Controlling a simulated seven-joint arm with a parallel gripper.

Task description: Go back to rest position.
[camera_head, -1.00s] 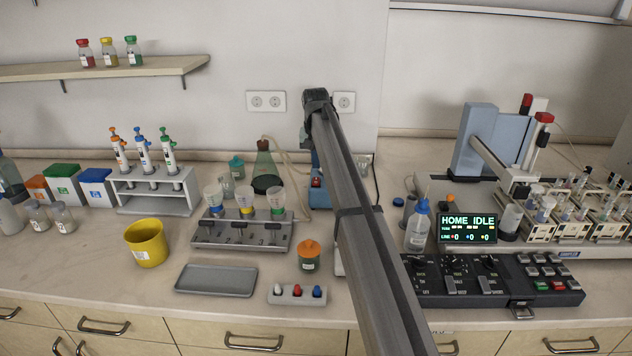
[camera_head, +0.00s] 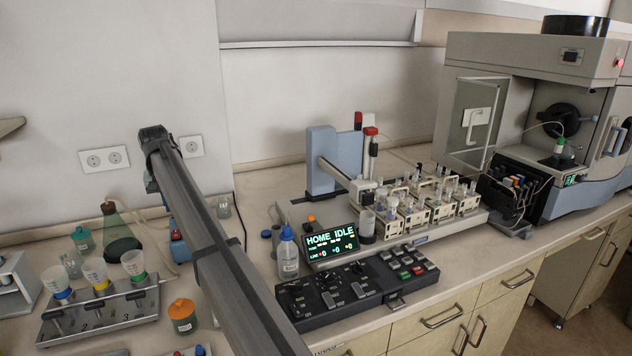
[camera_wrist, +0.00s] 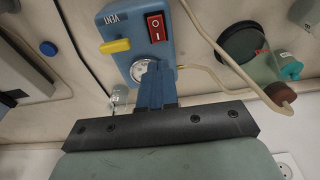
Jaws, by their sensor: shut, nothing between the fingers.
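My gripper (camera_wrist: 157,72) is shut and empty in the wrist view. Its fingertips are in front of the blue vacuum pump (camera_wrist: 140,32), close to the round gauge, and I cannot tell whether they touch. The pump has a red switch and a yellow lever by the VENT label. In the head view my arm crosses from the bottom to the upper left. The blue pump (camera_head: 178,246) is partly hidden behind it, and the fingers cannot be made out there.
A green flask (camera_head: 120,240) stands left of the pump, behind a filter rack (camera_head: 98,316) with funnels. An orange-lidded jar (camera_head: 183,316) is near my arm. On the right are a wash bottle (camera_head: 287,255), a control panel (camera_head: 355,290), an autosampler (camera_head: 322,160) and a spectrometer (camera_head: 510,60).

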